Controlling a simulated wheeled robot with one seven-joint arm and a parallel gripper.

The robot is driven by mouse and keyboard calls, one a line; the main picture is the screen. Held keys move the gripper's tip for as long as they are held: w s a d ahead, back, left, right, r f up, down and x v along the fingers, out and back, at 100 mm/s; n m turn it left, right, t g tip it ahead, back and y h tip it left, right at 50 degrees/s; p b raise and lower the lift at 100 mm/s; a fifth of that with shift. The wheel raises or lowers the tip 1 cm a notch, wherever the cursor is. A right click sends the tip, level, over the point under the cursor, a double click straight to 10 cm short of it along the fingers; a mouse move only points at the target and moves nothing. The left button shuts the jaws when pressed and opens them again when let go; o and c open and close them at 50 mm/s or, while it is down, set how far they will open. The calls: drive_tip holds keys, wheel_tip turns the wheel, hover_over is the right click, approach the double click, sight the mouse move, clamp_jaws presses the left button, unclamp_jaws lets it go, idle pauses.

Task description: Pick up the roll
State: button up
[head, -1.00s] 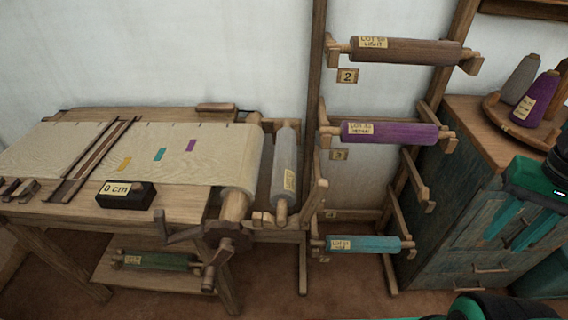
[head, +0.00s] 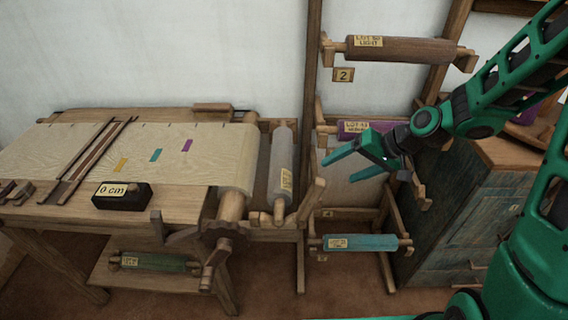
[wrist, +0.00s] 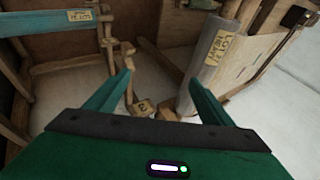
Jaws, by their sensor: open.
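My gripper (head: 337,168) is open and empty, in front of the rack and pointing left in the head view; its two fingers also show in the wrist view (wrist: 160,82). A grey roll (head: 281,165) rests on brackets at the loom's right side. It stands just beyond the right finger in the wrist view (wrist: 207,65), apart from it as far as I can tell. The rack holds a brown roll (head: 405,50) on top, a purple roll (head: 352,127) partly hidden by my gripper, and a teal roll (head: 370,243) low down. A green roll (head: 160,262) lies under the loom.
The loom (head: 180,197) stands at left with cream cloth (head: 215,160) and a black block marked 0 cm (head: 122,203). Wooden rack posts (head: 310,90) and bracket arms stand close around my gripper. A cabinet (head: 460,215) is at right, partly behind my arm.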

sight(283, 160)
drive_tip(key=w+a+f+y, duration=0.1)
drive_tip(key=w+a, duration=0.2)
drive_tip(key=a, duration=0.2)
drive_tip(key=w+a+f+m+t+y, duration=0.1)
drive_tip(key=w+a+f, duration=0.1)
drive_tip(key=a, duration=0.4)
drive_tip(key=w+a+f+y, duration=0.1)
drive_tip(key=w+a+f, duration=0.1)
drive_tip(key=w+a, duration=0.2)
drive_tip(key=shift+a+f+t+y, duration=0.15)
drive_tip(key=shift+a+t+y, duration=0.2)
drive_tip(key=shift+a, duration=0.7)
drive_tip(key=shift+c, duration=0.3)
drive_tip(key=c, duration=1.6)
